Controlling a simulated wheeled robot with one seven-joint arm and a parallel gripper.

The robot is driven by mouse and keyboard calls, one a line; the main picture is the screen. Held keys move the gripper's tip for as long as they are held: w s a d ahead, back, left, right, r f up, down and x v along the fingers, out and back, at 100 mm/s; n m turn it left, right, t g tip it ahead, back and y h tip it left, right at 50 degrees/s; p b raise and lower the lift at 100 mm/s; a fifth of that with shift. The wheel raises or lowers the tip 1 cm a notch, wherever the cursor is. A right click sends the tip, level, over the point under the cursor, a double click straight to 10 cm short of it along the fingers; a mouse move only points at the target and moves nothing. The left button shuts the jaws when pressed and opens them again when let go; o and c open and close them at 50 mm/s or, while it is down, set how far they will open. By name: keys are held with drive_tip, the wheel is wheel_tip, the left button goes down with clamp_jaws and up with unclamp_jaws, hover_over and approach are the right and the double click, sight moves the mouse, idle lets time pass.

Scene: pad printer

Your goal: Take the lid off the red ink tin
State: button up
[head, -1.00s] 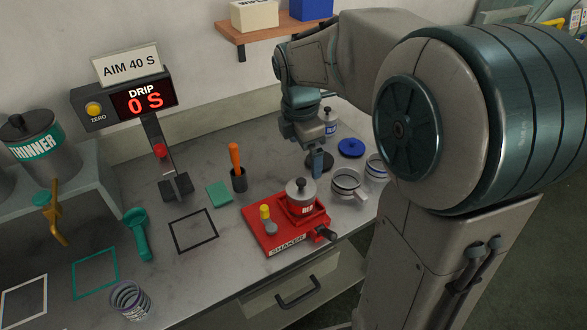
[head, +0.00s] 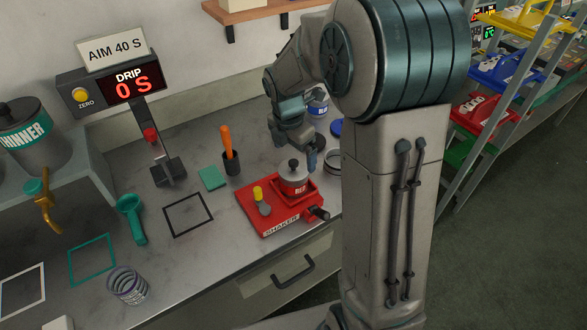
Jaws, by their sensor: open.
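The red ink tin (head: 294,187) stands upright in the red shaker (head: 262,221), with a red label around its side. Its grey lid (head: 292,174) is on top and has a black knob (head: 293,162). My gripper (head: 294,150) is open and empty, pointing down just above and behind the lid. One finger shows to the right of the knob. I cannot tell whether any finger touches the knob.
A yellow-topped peg and a grey knob stand on the shaker's left, and a dark crank (head: 319,214) at its right. An orange-handled tool stands in a dark cup (head: 231,162). A metal mug (head: 333,160) is partly hidden by my arm.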

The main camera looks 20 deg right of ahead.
sight(293, 161)
wheel_tip(293, 161, down, 5)
drive_tip(key=shift+r, duration=0.2)
drive_tip(key=shift+c, duration=0.3)
drive_tip(key=c, duration=1)
drive_tip(key=shift+w+r, duration=0.1)
drive_tip(key=shift+r, duration=0.05)
